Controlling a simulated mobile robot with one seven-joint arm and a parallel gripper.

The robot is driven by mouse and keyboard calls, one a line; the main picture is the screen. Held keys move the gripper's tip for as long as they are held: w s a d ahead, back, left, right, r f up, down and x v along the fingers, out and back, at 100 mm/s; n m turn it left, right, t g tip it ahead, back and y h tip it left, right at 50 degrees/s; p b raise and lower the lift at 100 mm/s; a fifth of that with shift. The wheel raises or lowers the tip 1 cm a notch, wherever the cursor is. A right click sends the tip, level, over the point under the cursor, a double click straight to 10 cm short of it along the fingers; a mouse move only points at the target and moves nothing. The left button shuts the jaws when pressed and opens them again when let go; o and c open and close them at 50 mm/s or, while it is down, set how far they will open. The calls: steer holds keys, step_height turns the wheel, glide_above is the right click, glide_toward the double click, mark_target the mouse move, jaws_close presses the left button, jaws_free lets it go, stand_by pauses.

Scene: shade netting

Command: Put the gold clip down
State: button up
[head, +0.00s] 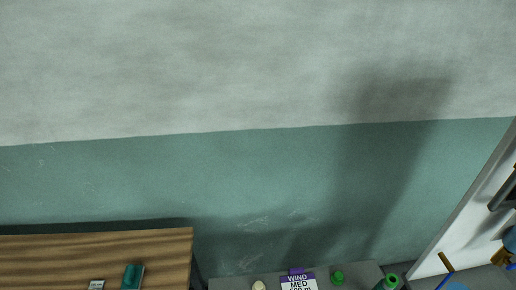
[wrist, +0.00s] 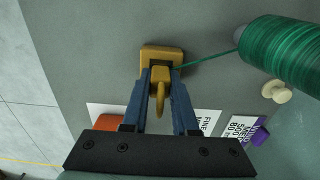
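The gold clip (wrist: 161,56) is in the wrist view, a blocky yellow-gold piece with a hooked tongue pointing back toward my palm. My gripper (wrist: 161,76) has blue fingers, one on each side of the clip's narrower part, and is shut on it. A green thread runs from the clip to a large green spool (wrist: 282,50) at the upper right. The clip is over a grey surface (wrist: 95,55); I cannot tell whether it touches it. In the head view I cannot make out the held clip with certainty.
The grey surface left of the clip is bare. In the head view, a wooden table (head: 95,255) stands lower left.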

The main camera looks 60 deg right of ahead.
steer(key=o, duration=0.4)
